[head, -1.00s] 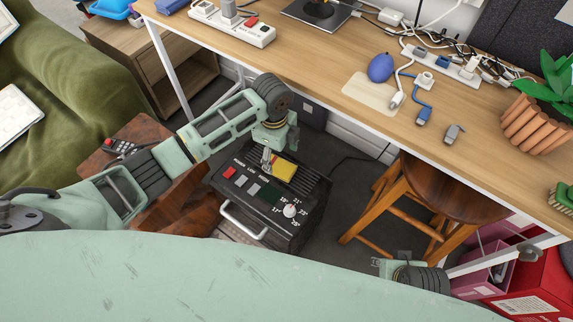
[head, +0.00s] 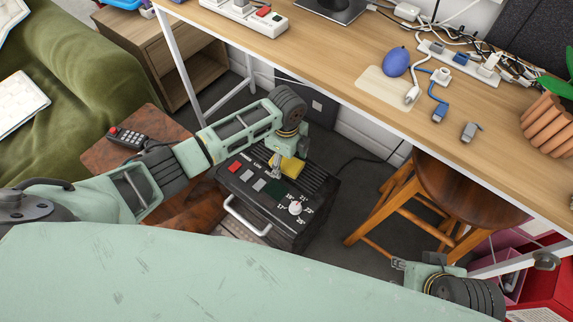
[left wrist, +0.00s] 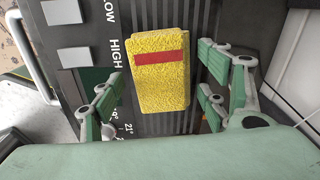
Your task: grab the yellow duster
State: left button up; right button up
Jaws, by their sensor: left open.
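The yellow duster (left wrist: 158,88) is a yellow block with a red stripe in the left wrist view. It lies on top of a black heater-like box with buttons and a dial (head: 270,200). In the head view the yellow duster (head: 291,167) shows beside the fingers of my left gripper (head: 277,165). In the left wrist view my left gripper (left wrist: 155,100) is open, with one finger on each side of the duster and gaps between. Whether the fingers reach down to its level I cannot tell. My right gripper (head: 398,264) is at the lower right, far from the duster.
A wooden desk (head: 340,60) with cables and a blue mouse-like object (head: 396,62) runs above. A wooden stool (head: 470,190) stands right of the box. A small brown table (head: 110,150) with a remote-like device (head: 127,136) is at left, by a green sofa (head: 90,85).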

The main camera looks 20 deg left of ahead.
pick_arm(q)
jog(key=c, duration=1.1)
